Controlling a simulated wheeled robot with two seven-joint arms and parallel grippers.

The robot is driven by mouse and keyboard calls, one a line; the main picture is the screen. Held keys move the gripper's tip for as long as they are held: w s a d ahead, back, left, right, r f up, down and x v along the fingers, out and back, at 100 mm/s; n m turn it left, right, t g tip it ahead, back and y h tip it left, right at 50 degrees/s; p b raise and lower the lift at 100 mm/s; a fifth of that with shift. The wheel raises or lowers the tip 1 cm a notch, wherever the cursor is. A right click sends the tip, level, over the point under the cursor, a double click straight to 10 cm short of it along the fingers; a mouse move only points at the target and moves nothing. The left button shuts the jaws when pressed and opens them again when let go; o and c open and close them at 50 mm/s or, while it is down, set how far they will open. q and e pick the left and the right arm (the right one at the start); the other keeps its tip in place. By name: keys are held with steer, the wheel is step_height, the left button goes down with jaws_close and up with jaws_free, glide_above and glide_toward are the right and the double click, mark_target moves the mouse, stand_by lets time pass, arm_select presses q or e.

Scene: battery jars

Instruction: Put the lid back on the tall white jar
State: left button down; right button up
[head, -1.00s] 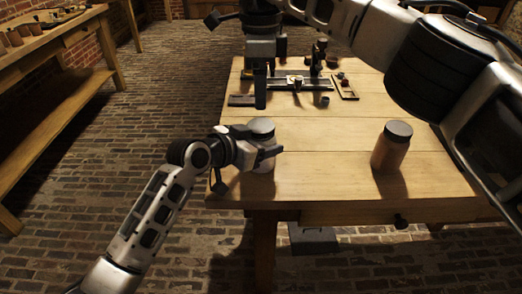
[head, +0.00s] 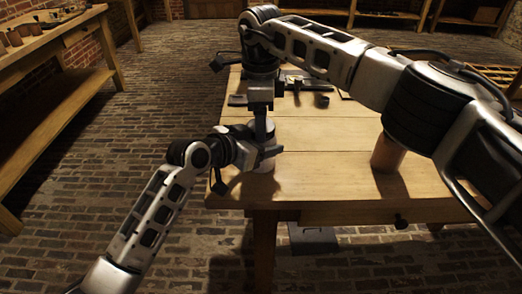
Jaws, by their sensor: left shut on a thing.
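The white jar (head: 264,166) stands upright near the table's left front corner, mostly hidden by my grippers. My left gripper (head: 264,153) is shut on the white jar, around its side. My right gripper (head: 262,136) points straight down from above, its tip at the top of the jar. A grey round top, perhaps the lid, shows on the jar in the earlier view and is mostly covered now. Whether my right fingers are open or shut, or touch the top, I cannot tell.
A brown jar (head: 386,154) stands at the right of the wooden table (head: 330,185), its top hidden by my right arm. Small tools and a rail (head: 300,83) lie at the back. The middle of the table is clear. A side bench (head: 60,50) stands at left.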

steer(key=c, duration=0.7)
steer(key=o, duration=1)
steer(key=shift+r, duration=0.15)
step_height(320, 180, up, 4)
steer(key=shift+r, duration=0.15)
steer(key=shift+c, duration=1.2)
step_height(320, 180, up, 4)
steer(key=shift+f, duration=0.25)
steer(key=shift+f, duration=0.1)
